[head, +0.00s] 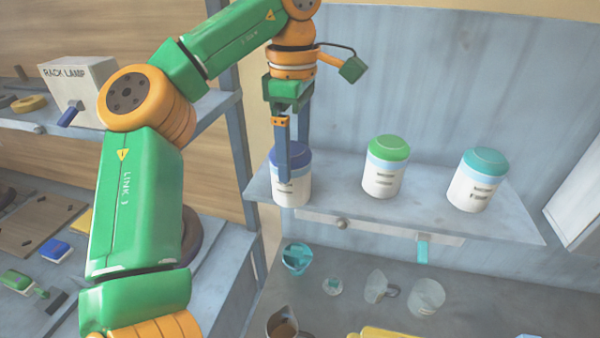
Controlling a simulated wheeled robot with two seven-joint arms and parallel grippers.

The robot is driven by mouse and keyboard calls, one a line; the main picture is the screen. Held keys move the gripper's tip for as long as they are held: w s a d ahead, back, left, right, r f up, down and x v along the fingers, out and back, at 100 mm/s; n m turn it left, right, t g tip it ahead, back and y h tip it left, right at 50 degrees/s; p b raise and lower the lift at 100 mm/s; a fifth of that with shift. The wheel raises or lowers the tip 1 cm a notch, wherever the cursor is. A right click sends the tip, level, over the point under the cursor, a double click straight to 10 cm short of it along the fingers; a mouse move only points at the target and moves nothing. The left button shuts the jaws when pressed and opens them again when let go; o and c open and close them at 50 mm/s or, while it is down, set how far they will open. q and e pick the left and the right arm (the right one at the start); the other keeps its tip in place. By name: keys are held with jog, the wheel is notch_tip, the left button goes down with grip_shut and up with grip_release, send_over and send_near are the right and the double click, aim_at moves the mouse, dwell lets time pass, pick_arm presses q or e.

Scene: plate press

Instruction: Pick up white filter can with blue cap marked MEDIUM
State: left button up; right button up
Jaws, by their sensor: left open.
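A white can with a blue cap (300,185) stands upright at the left end of the shelf. Its label is partly hidden behind a gripper finger and I cannot read it. My left gripper (283,178) points down in front of this can, with a finger overlapping its cap and front. The jaws are open; I cannot tell whether the finger touches the can. A white can with a green cap (384,178) stands in the middle of the shelf, and one with a teal cap (474,192) stands to the right. My right gripper is not in view.
The shelf (425,212) has free room between the cans. Below it, a counter holds a teal cup (297,258), a clear beaker (427,297) and a jug (282,322).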

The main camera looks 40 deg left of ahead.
pick_arm(q)
jog(key=f, duration=0.2)
jog(key=a+f, duration=0.1)
jog(key=f, duration=0.1)
jog(key=shift+s+a+f, duration=0.1)
jog(key=shift+f, duration=0.55)
jog(key=shift+d, duration=0.2)
jog(key=shift+c, duration=1.3)
jog(key=c, duration=1.2)
